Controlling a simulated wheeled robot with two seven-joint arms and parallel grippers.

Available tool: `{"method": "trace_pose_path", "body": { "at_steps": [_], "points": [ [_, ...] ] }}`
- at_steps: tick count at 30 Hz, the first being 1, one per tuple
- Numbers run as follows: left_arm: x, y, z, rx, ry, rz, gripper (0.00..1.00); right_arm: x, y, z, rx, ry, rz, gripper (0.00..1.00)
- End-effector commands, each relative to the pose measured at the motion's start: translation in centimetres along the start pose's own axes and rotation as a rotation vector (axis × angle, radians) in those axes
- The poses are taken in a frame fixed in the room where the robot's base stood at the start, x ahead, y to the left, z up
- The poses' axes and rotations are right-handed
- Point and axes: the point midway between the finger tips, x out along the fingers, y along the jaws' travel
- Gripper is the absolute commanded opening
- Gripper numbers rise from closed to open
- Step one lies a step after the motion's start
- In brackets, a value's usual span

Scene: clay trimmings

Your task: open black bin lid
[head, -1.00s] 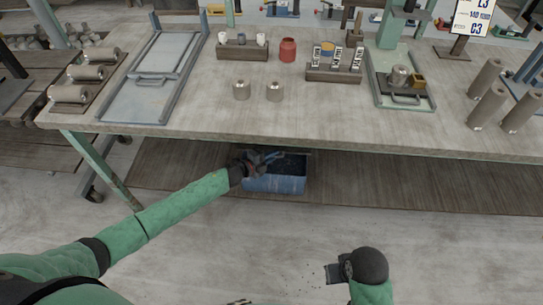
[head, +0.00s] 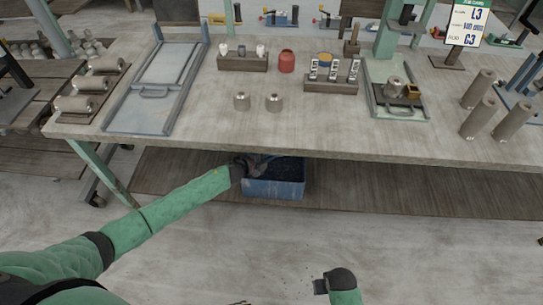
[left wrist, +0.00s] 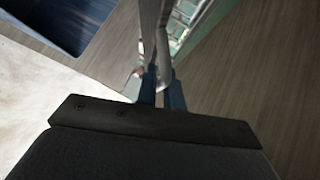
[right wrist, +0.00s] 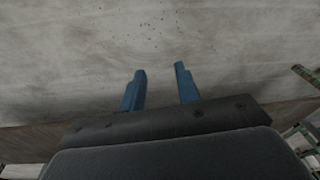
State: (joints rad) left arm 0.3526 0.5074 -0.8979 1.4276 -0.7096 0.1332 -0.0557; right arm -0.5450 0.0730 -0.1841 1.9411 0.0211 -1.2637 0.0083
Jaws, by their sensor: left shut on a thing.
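My left gripper (head: 247,164) is at the bin's left rear corner. In the left wrist view the fingers (left wrist: 160,88) are shut on a thin grey panel seen edge-on, which looks like the lid (left wrist: 150,35). The lid stands steeply beside the opening; its far side is hidden. My right gripper (right wrist: 159,78) is open and empty above the floor.
Dark crumbs (right wrist: 160,25) lie on the floor near my right gripper. The floor in front of the bin is otherwise clear.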

Motion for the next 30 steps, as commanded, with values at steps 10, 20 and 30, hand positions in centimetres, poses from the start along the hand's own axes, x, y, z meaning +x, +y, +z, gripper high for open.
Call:
{"method": "trace_pose_path", "body": {
  "at_steps": [10, 20, 30],
  "points": [
    [0.1, -0.6, 0.2, 0.000, -0.001, -0.001, 0.00, 1.6, 0.2, 0.6, 0.000, -0.002, 0.002, 0.33],
    [0.1, -0.6, 0.2, 0.001, -0.001, -0.001, 0.00, 1.8, 0.2, 0.6, 0.001, -0.002, 0.002, 0.33],
    [0.1, -0.5, 0.1, 0.000, -0.001, 0.000, 0.31, 1.8, 0.2, 0.6, 0.001, -0.002, 0.002, 0.33]
  ]
}}
